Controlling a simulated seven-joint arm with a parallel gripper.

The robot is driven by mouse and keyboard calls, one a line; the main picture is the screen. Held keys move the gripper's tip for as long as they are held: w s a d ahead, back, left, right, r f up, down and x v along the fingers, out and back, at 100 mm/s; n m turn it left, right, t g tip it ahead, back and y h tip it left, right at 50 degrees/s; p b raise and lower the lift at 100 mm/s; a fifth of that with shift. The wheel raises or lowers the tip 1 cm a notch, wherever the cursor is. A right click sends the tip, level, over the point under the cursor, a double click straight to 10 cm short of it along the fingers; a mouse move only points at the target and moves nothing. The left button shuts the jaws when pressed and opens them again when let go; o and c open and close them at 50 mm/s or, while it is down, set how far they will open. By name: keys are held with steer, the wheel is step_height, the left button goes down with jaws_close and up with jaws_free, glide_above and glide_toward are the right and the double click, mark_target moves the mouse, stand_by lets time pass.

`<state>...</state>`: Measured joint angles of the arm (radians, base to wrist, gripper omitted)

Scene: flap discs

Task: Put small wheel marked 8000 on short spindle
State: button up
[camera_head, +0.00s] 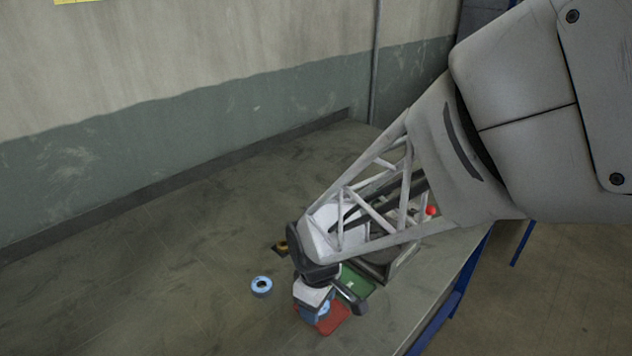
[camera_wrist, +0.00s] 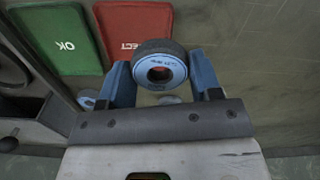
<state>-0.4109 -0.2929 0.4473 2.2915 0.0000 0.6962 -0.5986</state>
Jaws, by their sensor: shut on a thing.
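My gripper (camera_wrist: 158,64) is shut on a small wheel (camera_wrist: 178,67), with one blue finger on each side of it. The wheel has a light blue ring face, a dark outer rim and a centre hole. Small print shows on its face, but I cannot read it. In the head view my gripper (camera_head: 322,305) is low over the near part of the table, by the red tray; the wheel is mostly hidden there. Another blue-faced wheel (camera_head: 261,286) lies on the table to the left of the gripper. I cannot make out a short spindle in either view.
A green tray marked OK (camera_wrist: 58,42) and a red tray marked REJECT (camera_wrist: 133,22) lie side by side; the green one (camera_head: 356,283) is partly behind my gripper. A dark and yellow item (camera_head: 280,248) lies further back. Open table (camera_head: 150,290) extends left.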

steer(key=w+d+r+m, duration=0.2)
steer(key=w+d, duration=0.3)
steer(key=w, duration=0.2)
steer(key=w+d+r+m, duration=0.2)
steer(key=w+d, duration=0.4)
steer(key=w, duration=0.1)
steer(key=w+d+r+m, duration=0.1)
steer(key=w+d+r, duration=0.1)
steer(key=w+d, duration=0.4)
steer(key=shift+w+r+m, duration=0.1)
steer(key=shift+w+m, duration=0.3)
steer(key=shift+w, duration=0.6)
steer(key=shift+f, duration=0.2)
steer(key=shift+f, duration=1.55)
steer(key=shift+f, duration=2.6)
stand_by(0.7)
